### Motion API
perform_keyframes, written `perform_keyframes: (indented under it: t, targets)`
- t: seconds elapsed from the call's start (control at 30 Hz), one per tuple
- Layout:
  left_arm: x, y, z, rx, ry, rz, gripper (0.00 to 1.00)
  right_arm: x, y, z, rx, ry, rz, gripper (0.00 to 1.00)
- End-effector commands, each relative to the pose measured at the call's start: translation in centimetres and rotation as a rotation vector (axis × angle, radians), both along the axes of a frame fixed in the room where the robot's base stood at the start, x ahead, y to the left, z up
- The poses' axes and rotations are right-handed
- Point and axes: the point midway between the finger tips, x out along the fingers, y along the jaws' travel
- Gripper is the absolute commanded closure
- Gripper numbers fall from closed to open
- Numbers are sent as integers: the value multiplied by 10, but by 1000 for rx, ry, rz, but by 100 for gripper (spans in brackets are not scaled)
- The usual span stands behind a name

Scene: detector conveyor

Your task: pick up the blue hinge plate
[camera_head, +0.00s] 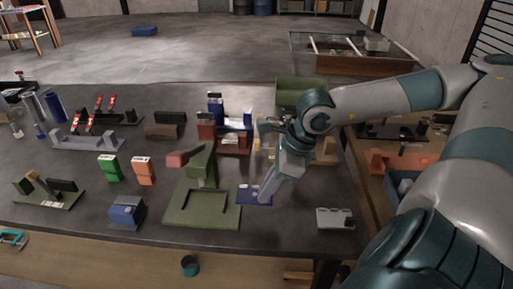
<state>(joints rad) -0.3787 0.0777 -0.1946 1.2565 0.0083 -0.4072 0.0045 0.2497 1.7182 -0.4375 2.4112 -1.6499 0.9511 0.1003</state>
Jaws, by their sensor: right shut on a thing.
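The blue hinge plate (251,196) is a small flat dark-blue piece at the front middle of the dark table, just right of a green fixture. My right gripper (266,194) points down at its right side, with the fingertips at the plate. The gripper is shut on the blue hinge plate. The fingers hide part of its right edge, and I cannot tell whether it is clear of the table. My left gripper is not in view.
The green fixture (186,210) stands close on the left. A grey block (335,218) lies to the right near the front edge. A blue box (127,211), green block (110,168) and orange block (143,170) stand further left. Several fixtures crowd the area behind.

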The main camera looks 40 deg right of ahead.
Motion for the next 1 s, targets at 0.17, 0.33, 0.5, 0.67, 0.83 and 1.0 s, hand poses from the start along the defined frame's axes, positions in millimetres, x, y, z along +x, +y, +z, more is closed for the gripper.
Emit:
perform_keyframes:
  t: [0.17,0.33,0.5,0.67,0.83,1.0]
  targets:
    - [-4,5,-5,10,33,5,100,-10,-10,-1,-5,1,-5,100]
    - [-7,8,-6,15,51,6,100,-21,-20,1,-5,0,-3,100]
    - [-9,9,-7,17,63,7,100,-30,-26,1,-1,-1,-4,100]
    - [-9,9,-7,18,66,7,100,-33,-29,1,-1,-2,-4,100]
    - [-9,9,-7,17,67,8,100,-34,-30,1,0,-4,-4,100]
    - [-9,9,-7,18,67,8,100,-34,-30,1,-1,-3,-4,100]
